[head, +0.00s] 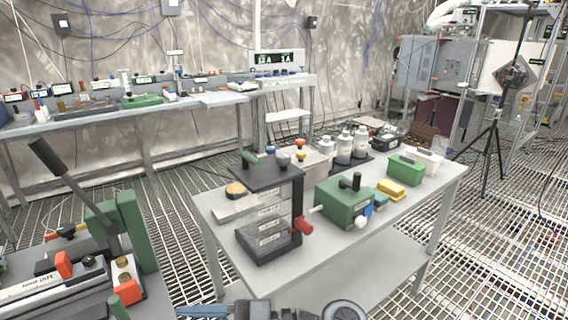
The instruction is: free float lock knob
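No label that I can read marks a float lock knob, so I cannot tell which knob it is. On the grey table in the middle stands a black layered stand (268,244) with small labels. A red knob (303,225) sticks out at its lower right side. An orange-yellow round knob (236,189) sits at its left. A green box (345,205) with a black handle stands to the right, with a white knob (361,223) low on its front. Parts of my arm show at the bottom edge; my gripper's fingers are not in view.
The grey table (330,262) also holds several white bottles (344,147), a yellow block (391,189) and a smaller green box (406,169). A bench with a green-framed device (133,232) is at lower left. A tripod (492,150) stands right. Grating floor is open at right.

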